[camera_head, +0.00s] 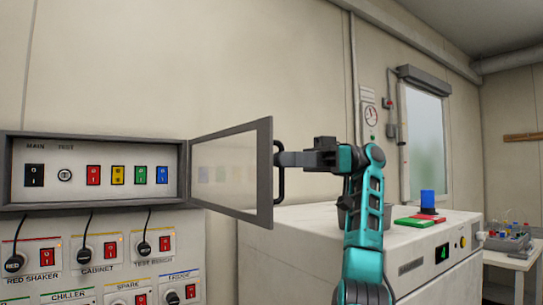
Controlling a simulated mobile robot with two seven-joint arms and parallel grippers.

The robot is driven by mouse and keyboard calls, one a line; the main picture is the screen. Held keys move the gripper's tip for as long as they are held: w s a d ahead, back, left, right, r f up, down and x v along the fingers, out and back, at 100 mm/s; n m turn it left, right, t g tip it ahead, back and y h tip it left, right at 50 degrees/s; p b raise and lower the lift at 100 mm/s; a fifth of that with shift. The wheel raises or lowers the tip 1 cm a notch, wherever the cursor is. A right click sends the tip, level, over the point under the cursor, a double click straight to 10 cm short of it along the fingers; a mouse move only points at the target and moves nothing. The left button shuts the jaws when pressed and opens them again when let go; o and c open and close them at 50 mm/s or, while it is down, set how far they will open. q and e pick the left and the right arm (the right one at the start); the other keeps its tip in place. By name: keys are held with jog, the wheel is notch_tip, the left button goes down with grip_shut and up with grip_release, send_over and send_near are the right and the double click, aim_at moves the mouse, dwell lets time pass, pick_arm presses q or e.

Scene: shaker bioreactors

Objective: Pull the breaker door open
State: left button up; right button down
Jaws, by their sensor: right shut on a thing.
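The breaker door (229,169) is a clear panel in a grey frame, hinged at the right side of the breaker box (99,169). It stands swung out to the right, so the box front is uncovered. Inside are a black main switch, a round test button and red, yellow, green and blue switches. My right gripper (287,160) is shut on the black door handle (280,172) at the door's free edge. My left gripper is not in view.
Below the box is a panel (100,275) with red switches and plugged cables. A white machine (310,232) stands behind my right arm, with red and green pads and a blue object (427,198) on top. A side table (512,258) at the far right holds a rack of bottles.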

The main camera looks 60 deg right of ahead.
jog(key=shift+d+r, duration=0.15)
jog(key=shift+d, duration=0.35)
jog(key=c, duration=1.6)
grip_release()
jog(key=shift+w, duration=0.1)
jog(key=o, duration=0.4)
jog(key=shift+w, duration=0.25)
jog(key=shift+s, duration=0.1)
